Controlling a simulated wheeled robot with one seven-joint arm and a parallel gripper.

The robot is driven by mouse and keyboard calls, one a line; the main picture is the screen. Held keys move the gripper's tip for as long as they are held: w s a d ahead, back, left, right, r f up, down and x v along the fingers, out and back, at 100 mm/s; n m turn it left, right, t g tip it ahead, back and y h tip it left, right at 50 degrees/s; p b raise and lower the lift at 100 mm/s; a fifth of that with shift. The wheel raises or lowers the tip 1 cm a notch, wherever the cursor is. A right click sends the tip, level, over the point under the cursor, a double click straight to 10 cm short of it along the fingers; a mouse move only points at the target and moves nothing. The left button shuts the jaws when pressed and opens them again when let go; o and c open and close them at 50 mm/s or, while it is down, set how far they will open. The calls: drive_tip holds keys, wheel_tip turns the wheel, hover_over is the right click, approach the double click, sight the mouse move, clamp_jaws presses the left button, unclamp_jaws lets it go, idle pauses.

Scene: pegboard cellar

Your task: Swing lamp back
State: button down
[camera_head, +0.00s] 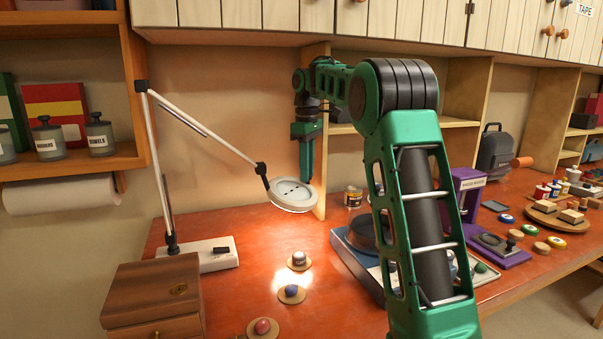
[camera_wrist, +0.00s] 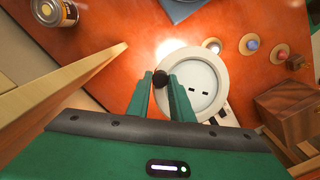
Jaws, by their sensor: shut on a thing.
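The lamp has a jointed white and dark arm and a round white head (camera_head: 291,194), which hangs over the orange-red bench. Its white base (camera_head: 200,254) stands on the bench at left. In the wrist view the lamp's ring-shaped head (camera_wrist: 228,82) lies just right of the fingers. My gripper (camera_head: 306,178) points down at the right edge of the lamp head. In the wrist view my green fingers (camera_wrist: 160,79) are shut on a small black knob (camera_wrist: 160,76) at the head's rim. The exact finger contact is partly hidden.
A wooden box (camera_head: 153,298) stands at front left, with several coloured knobs on discs, one of them red (camera_head: 262,327), to its right. A blue tray (camera_head: 350,255) lies partly behind my arm. A tin (camera_head: 353,196) and a shelf upright (camera_head: 314,150) are close to the gripper.

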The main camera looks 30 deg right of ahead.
drive_tip(key=shift+w+r, duration=0.2)
drive_tip(key=shift+w, duration=0.1)
drive_tip(key=c, duration=1.6)
unclamp_jaws()
drive_tip(key=shift+w+d+f, duration=0.1)
drive_tip(key=shift+f, duration=0.05)
drive_tip(key=shift+r, duration=3.75)
drive_tip(key=s+a+f+m, duration=0.1)
drive_tip(key=s+f+m, duration=0.3)
drive_tip(key=s, duration=1.1)
drive_tip(key=s+a+f+m, duration=0.2)
drive_tip(key=s+f+m, duration=0.3)
drive_tip(key=s+f, duration=0.6)
drive_tip(key=s+a+f+m, duration=0.1)
drive_tip(key=s+f+m, duration=0.3)
drive_tip(key=s, duration=1.4)
drive_tip(key=shift+s+a+f+m, duration=0.1)
drive_tip(key=shift+a+f, duration=0.05)
drive_tip(key=shift+f, duration=0.6)
drive_tip(key=shift+s+a+f+m, duration=0.1)
drive_tip(key=shift+s+f, duration=0.05)
drive_tip(key=shift+f, duration=0.55)
drive_tip(key=shift+s+a+f+m, duration=0.1)
drive_tip(key=shift+a+f, duration=0.05)
drive_tip(key=shift+f, duration=0.6)
